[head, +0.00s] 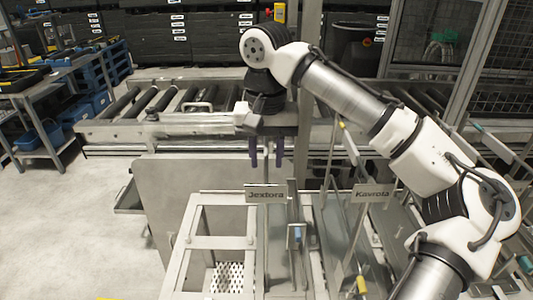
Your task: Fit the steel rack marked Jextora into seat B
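A plate marked Jextora (265,194) stands upright at lower centre. A pale steel frame (186,240) with open sides is just left of and below it, with a perforated panel (229,277) low inside. I cannot tell for sure whether the plate is fixed to this frame. A second plate, marked Kavrota (371,193), stands to the right. No label for seat B can be read.
A roller conveyor (165,105) runs across behind my gripper, with a grey panel (180,190) below it. Thin upright rods and a blue-handled part (297,236) stand between and around the plates. A mesh cage (425,40) is at the back right. Open floor (60,230) lies left.

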